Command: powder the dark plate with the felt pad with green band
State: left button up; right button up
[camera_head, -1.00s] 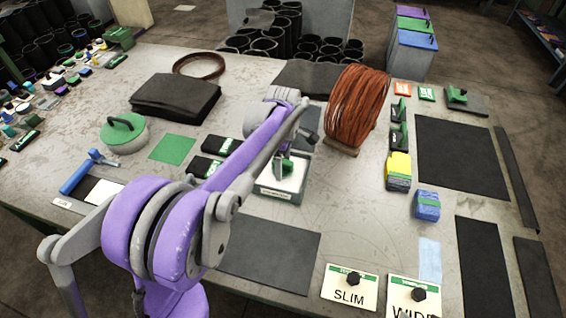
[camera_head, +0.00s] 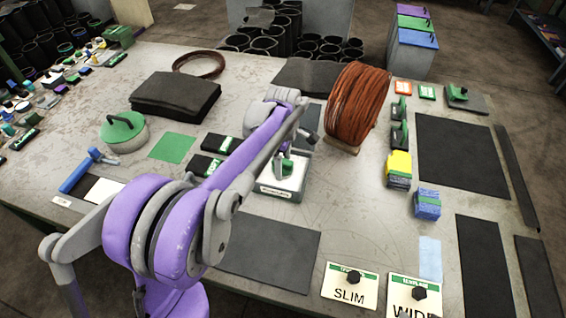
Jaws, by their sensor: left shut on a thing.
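My left gripper (camera_head: 286,160) is shut on a small pad with green on it (camera_head: 287,168), which I take to be the felt pad with green band; its lower part is hard to see. It is over a shallow tray with a white inside (camera_head: 268,184); whether the pad touches the white surface I cannot tell. A dark flat plate (camera_head: 272,255) lies on the table in front of the tray, its left part hidden by my left arm. Other dark flat pieces lie at the right (camera_head: 462,155) and front right (camera_head: 484,262); which is the task's plate is unclear. My right gripper is not in view.
A reddish-brown coil (camera_head: 357,105) stands right of the tray. Cards marked SLIM (camera_head: 349,294) and WIDE (camera_head: 412,296) are at the front edge. Bare table lies between.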

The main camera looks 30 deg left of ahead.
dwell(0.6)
pick_arm(q)
jog(key=shift+r+p, duration=2.25)
jog(key=shift+r, duration=1.25)
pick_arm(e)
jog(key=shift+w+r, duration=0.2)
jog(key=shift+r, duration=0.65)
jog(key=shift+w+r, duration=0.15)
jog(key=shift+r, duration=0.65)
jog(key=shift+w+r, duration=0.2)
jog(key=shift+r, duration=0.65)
pick_arm(q)
jog(key=shift+f, duration=0.1)
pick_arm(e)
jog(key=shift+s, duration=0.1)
